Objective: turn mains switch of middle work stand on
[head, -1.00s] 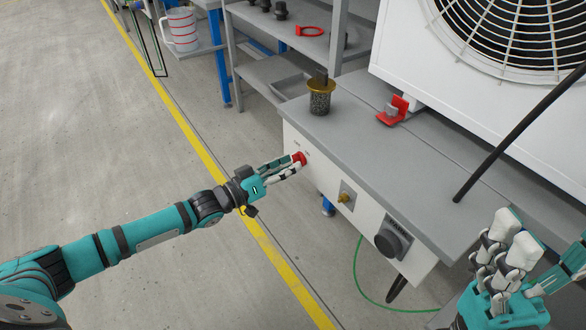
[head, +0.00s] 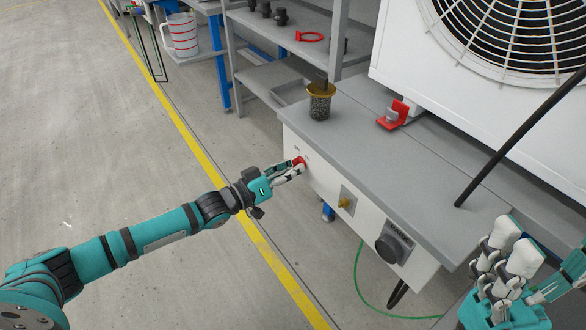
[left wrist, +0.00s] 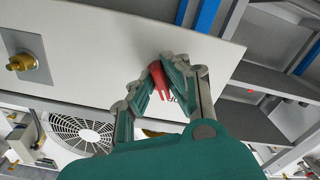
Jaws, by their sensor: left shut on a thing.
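The red switch knob (head: 299,162) is on the white front panel (head: 324,179) of the grey-topped work stand (head: 372,157), near the panel's left end. My left gripper (head: 296,167) is at the panel with its fingers shut on the red knob. In the left wrist view the red knob (left wrist: 159,77) sits between the two fingertips (left wrist: 163,68), partly covered by them. My right gripper (head: 512,255) is at the lower right, away from the panel, with its fingers apart and nothing seen between them.
A brass fitting (head: 344,202) and a black round knob (head: 389,248) are further right on the panel. A gold-rimmed mesh filter (head: 320,101), a red bracket (head: 393,114) and a large white fan unit (head: 480,95) stand on top. A green cable (head: 358,278) lies on the floor.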

